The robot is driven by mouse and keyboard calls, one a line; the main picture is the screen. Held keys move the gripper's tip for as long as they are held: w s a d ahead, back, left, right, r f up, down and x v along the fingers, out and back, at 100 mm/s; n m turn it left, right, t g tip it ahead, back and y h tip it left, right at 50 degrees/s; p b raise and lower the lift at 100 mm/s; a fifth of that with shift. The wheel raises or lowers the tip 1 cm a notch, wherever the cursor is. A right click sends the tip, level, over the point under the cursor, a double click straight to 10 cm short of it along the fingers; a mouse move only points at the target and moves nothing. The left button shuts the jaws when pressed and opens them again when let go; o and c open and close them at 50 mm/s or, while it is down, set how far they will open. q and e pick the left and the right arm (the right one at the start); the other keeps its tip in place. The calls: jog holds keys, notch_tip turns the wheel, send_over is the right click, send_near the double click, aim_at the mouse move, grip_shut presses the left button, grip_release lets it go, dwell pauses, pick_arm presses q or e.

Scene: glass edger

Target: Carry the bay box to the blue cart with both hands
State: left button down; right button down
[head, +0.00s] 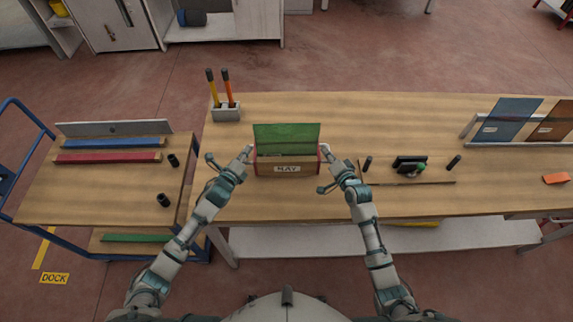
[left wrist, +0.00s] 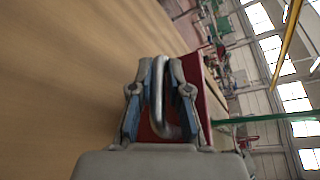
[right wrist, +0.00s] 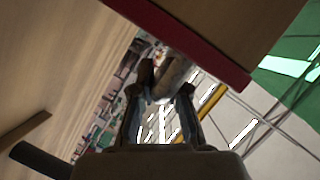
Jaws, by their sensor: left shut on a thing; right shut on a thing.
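The bay box (head: 287,168) is a wooden box with red ends, a front label and a green sheet (head: 287,134) standing up in it. It is at the middle of the workbench, near its front edge. My left gripper (head: 247,152) is shut on the metal handle (left wrist: 160,95) at the box's left red end (left wrist: 199,90). My right gripper (head: 326,152) is shut on the handle (right wrist: 172,75) at the right red end (right wrist: 190,42). The blue cart (head: 100,196) stands at the left of the bench, with a wooden top. I cannot tell whether the box touches the bench.
A tool holder (head: 226,112) stands on the bench at back left. Small tools and a glass rack (head: 520,141) are to the right. The cart's front top is mostly clear.

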pick_arm(q)
jog(key=shift+a+r, duration=0.1)
jog(key=shift+a, duration=0.1)
pick_arm(e)
jog(key=shift+d+r, duration=0.2)
